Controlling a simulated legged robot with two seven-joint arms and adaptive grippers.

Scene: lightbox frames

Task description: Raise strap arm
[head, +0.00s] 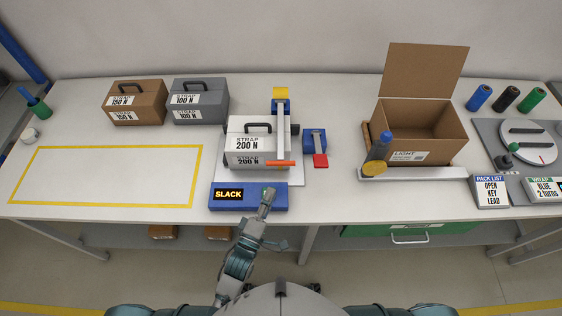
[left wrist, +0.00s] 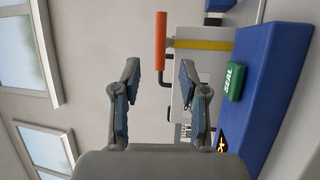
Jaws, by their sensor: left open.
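The strap arm's orange handle (head: 280,163) lies level across the front of the grey case labelled STRAP 200 N (head: 246,143). In the left wrist view the orange handle (left wrist: 161,42) shows beyond the fingertips, in line with the gap between them. My left gripper (head: 273,217) is open and empty, in front of the blue box reading SLACK (head: 226,196). Its upper finger overlaps the box's right part in the head view. The left wrist view shows both open fingers (left wrist: 160,72) and the green SEAL button (left wrist: 235,82) to their right. My right gripper is out of view.
A blue post with a yellow top (head: 281,94) stands behind the handle. A blue block with a red end (head: 316,143) is to the right. Brown and grey cases (head: 134,104) stand at the back left. The yellow-outlined area (head: 105,176) is clear. An open carton (head: 420,120) stands right.

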